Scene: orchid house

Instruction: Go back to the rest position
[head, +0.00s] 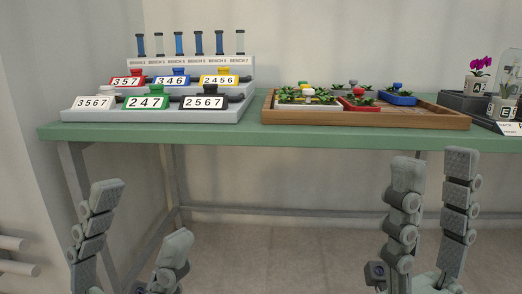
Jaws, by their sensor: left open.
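My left gripper (141,218) is at the lower left, in front of and below the green bench top (300,138). Its two fingers point up and stand wide apart, with nothing between them. My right gripper (433,168) is at the lower right, also below the bench edge. Its fingers point up with a narrower, empty gap between them. Neither gripper touches anything on the bench.
On the bench stand a stepped grey rack (165,115) with numbered cards and several tubes, a wooden tray (440,119) with small plants and coloured knobs, a potted orchid (478,80) and a glass dome (508,80). The floor below is clear.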

